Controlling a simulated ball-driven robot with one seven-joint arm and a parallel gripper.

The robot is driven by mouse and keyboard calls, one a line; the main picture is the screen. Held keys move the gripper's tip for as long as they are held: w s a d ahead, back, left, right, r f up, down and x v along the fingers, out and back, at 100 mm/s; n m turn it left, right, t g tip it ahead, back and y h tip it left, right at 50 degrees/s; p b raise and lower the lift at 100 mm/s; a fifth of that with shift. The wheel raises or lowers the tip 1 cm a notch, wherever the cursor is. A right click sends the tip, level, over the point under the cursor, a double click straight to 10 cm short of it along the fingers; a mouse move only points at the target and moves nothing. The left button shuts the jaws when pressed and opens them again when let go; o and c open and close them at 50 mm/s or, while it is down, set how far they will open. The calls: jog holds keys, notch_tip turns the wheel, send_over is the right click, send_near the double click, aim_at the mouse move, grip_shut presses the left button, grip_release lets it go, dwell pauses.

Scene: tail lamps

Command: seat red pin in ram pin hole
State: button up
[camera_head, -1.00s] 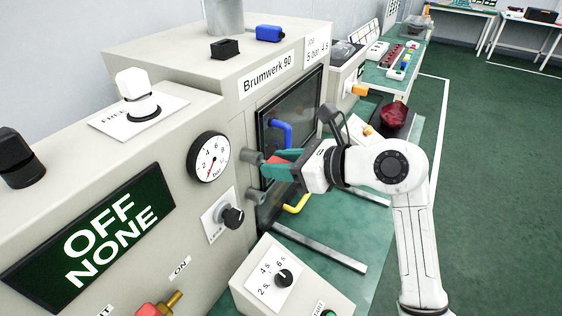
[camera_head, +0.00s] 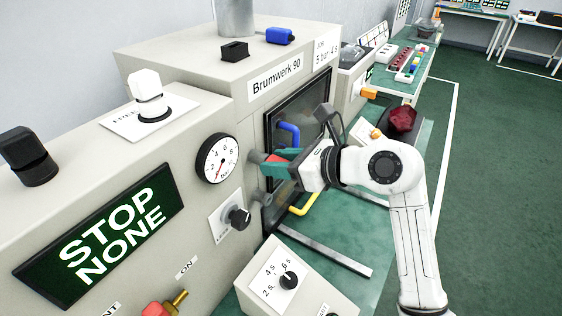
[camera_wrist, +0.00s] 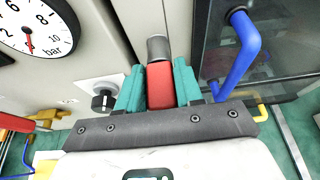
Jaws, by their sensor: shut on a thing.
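The red pin (camera_wrist: 160,86) is between the two teal fingers of my gripper (camera_wrist: 160,85), which is shut on it. In the head view the pin (camera_head: 275,160) shows as a small red patch in my gripper (camera_head: 278,164). The pin's far end meets a grey metal round boss (camera_wrist: 159,47) on the machine front, left of the door. In the head view this boss (camera_head: 255,157) is partly covered by the fingers. The pin looks in line with it; how deep it sits, and the hole itself, I cannot tell.
A blue handle (camera_head: 290,133) on the dark door (camera_head: 300,105) is close right of my gripper. A yellow handle (camera_head: 304,206) is below. The gauge (camera_head: 216,158) and a black knob (camera_head: 239,217) are left. The display (camera_head: 100,230) reads STOP NONE.

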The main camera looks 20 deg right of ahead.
jog(key=o, duration=1.1)
jog(key=shift+o, duration=0.2)
jog(key=b+v, duration=0.1)
jog(key=v, duration=0.9)
jog(key=shift+s+d+b, duration=0.25)
jog(key=shift+s+b, duration=0.1)
